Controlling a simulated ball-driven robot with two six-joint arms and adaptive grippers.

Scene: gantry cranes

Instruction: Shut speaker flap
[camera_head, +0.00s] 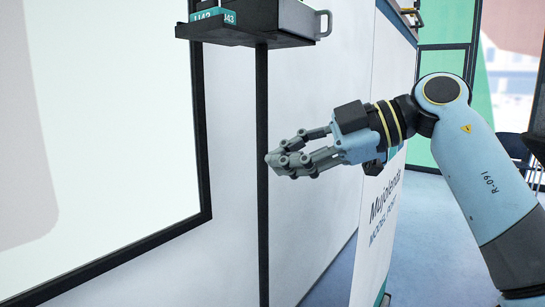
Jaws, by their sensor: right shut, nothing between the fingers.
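A dark box (262,32) stands at the top of a thin black pole (262,150); the picture's top edge cuts it off. It has a grey handle (324,22) on its right side and a teal label (212,17) at its front left. I cannot tell which part is the speaker flap, or whether it is open. My right gripper (278,160) is shut and empty. It points left, below the box, and its fingertips show close to the pole in the picture; I cannot tell whether they touch. My left gripper is out of view.
A large white screen with a black frame (203,130) fills the left. A white panel with printed text (385,215) stands behind my right arm. Dark chairs (520,150) stand at the far right. Blue floor (425,240) shows between.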

